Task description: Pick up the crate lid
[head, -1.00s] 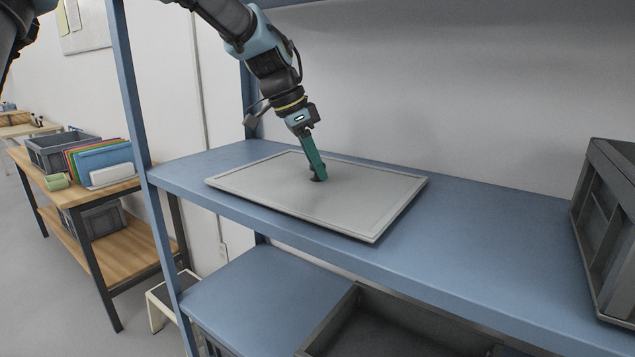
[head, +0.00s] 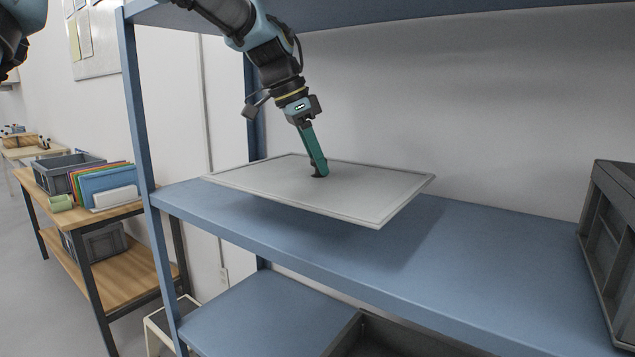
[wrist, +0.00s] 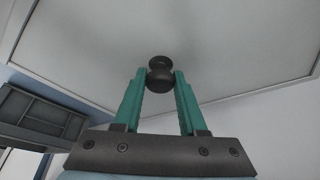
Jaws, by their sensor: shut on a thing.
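The crate lid (head: 270,184) is a flat, light grey rectangular panel with a raised rim. It hangs a little above the blue shelf, roughly level, with its shadow on the shelf below. My gripper (head: 318,172) reaches down to the middle of the lid. In the wrist view my gripper (wrist: 160,80) has its two green fingers shut on the lid's dark round knob (wrist: 160,72), one finger on each side. The lid (wrist: 230,50) fills much of that view. In the head view the fingers partly hide the knob.
The blue shelf (head: 480,245) is bare under and around the lid. A dark grey crate (head: 610,240) stands at its right end. A blue upright post (head: 140,120) is left of the lid. An upper shelf (head: 450,12) is overhead. An open container (head: 380,340) sits on the shelf below.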

